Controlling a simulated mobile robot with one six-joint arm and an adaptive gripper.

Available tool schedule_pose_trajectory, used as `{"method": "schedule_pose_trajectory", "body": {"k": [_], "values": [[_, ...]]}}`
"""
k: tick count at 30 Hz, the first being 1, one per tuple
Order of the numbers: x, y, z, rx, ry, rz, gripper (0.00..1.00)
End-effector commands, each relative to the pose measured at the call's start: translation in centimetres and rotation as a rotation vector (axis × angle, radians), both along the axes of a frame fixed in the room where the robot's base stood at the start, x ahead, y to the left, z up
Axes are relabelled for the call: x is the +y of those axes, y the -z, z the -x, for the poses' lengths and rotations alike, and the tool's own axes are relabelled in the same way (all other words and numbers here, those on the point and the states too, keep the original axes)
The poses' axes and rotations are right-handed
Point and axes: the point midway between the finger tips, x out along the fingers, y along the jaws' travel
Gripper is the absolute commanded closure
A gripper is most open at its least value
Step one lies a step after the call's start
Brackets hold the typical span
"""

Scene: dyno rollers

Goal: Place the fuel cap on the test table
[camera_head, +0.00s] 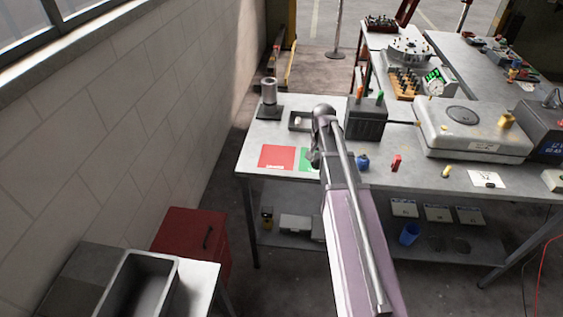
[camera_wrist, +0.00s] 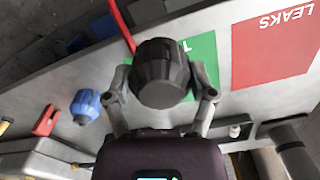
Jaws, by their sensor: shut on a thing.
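The fuel cap (camera_wrist: 160,72) is black, round and ribbed. In the wrist view it sits between the two fingers of my gripper (camera_wrist: 162,85), which is shut on it. Behind it is the grey test table (camera_wrist: 140,110); I cannot tell how high the cap is above it. The cap hides part of a green mat (camera_wrist: 203,58) beside a red mat marked LEAKS (camera_wrist: 275,45). In the head view my arm reaches over the test table (camera_head: 262,130), near the green mat (camera_head: 305,155) and right of the red mat (camera_head: 277,157). There my arm mostly hides the gripper and cap.
A blue knobbed part (camera_head: 362,161) and a red clip (camera_head: 396,162) lie right of my arm. A black battery (camera_head: 366,120) stands behind them. A small tray (camera_head: 300,121) and a cylinder on a base (camera_head: 269,98) are at the back left. The red mat is bare.

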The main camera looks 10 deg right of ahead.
Motion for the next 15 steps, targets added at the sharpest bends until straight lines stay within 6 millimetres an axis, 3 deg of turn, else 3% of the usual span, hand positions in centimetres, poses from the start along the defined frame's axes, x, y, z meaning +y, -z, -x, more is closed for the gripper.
{"method": "schedule_pose_trajectory", "body": {"k": [15], "values": [[0.56,0.10,-0.81,0.000,-0.001,0.000,0.85]]}}
